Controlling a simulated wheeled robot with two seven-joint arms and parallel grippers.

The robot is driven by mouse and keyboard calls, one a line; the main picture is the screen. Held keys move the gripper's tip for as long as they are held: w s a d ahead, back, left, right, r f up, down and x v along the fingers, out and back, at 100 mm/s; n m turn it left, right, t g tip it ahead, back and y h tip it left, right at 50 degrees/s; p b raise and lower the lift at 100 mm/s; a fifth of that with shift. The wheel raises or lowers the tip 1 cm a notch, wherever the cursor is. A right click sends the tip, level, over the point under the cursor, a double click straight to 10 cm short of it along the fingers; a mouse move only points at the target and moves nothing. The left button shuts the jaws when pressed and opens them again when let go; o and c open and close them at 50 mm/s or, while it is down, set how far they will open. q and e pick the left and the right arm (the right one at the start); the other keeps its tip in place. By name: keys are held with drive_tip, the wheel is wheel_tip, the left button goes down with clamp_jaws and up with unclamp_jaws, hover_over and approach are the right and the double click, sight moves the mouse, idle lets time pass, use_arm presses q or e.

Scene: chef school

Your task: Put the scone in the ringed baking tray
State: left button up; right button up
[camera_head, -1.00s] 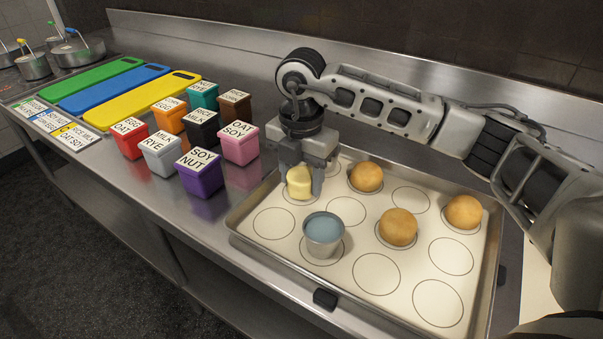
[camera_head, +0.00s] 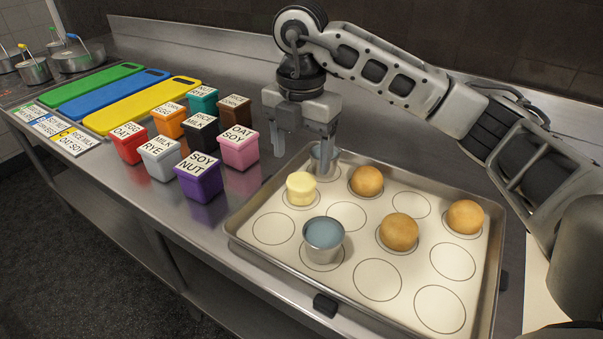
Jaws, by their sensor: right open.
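A pale yellow, short round piece (camera_head: 300,188), which looks like the scone, sits upright within a printed ring near the back left of the baking tray (camera_head: 300,262). The tray is pale, with rows of ringed circles and a raised metal rim. My right gripper (camera_head: 303,147) is open and empty. It hangs above and slightly behind the pale piece, clear of it. My left gripper is not in view.
Three golden buns (camera_head: 399,231) and a metal cup with blue contents (camera_head: 323,238) stand on the tray. Several labelled coloured tubs (camera_head: 199,185) stand left of the tray. Several rings are empty.

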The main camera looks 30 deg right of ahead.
sight(302, 180)
wheel_tip(302, 180, up, 5)
drive_tip(key=shift+r, duration=0.15)
drive_tip(key=shift+s, duration=0.1)
idle(0.5)
